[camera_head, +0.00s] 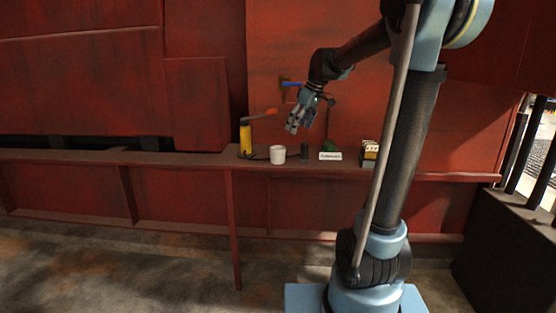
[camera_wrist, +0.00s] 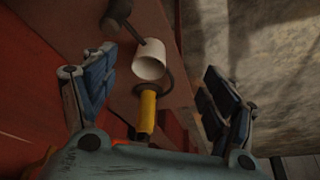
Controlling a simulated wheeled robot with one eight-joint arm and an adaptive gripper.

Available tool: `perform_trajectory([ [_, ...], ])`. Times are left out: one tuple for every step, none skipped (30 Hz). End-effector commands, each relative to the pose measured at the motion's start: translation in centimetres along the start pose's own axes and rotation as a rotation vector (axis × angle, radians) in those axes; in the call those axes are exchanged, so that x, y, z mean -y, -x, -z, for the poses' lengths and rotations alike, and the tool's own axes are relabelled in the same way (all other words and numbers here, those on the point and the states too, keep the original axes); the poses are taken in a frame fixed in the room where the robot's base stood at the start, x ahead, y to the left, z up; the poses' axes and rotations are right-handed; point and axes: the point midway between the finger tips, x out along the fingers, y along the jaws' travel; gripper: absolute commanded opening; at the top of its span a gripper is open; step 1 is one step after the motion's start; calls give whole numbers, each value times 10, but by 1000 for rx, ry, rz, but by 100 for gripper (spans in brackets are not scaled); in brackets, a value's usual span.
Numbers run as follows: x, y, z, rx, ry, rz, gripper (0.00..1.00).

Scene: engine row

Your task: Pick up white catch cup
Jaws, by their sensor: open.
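The white catch cup (camera_head: 277,155) stands upright on a narrow red ledge in the head view. In the wrist view the cup (camera_wrist: 150,62) shows between my two fingers, beyond their tips, with its open mouth partly visible. My gripper (camera_head: 293,127) is open and empty, above the ledge and slightly to the right of the cup. It does not touch the cup. In the wrist view my gripper (camera_wrist: 155,95) has its fingers spread wide on either side.
A yellow cylinder (camera_head: 246,140) with an orange-tipped lever stands left of the cup. The red ledge (camera_head: 190,158) is bare further left. A red wall rises behind.

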Motion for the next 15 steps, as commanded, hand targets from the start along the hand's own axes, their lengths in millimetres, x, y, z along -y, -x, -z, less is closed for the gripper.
perform_trajectory([
  [-7, -2, 14, -6, 28, 6, 78],
  [-10, -3, 20, -10, 43, 10, 78],
  [-13, -4, 28, -15, 60, 14, 78],
  [-14, -5, 33, -18, 72, 17, 78],
  [-16, -6, 37, -21, 82, 19, 78],
  [-18, -6, 41, -24, 92, 21, 78],
  [-19, -7, 44, -25, 99, 23, 78],
  [-20, -8, 46, -27, 104, 24, 78],
  [-20, -10, 48, -28, 109, 25, 78],
  [-21, -12, 49, -28, 112, 25, 78],
  [-21, -15, 49, -29, 114, 25, 78],
  [-21, -20, 50, -29, 115, 26, 78],
  [-20, -24, 50, -29, 115, 26, 78],
  [-20, -28, 50, -29, 114, 26, 78],
  [-20, -36, 50, -29, 114, 26, 78],
])
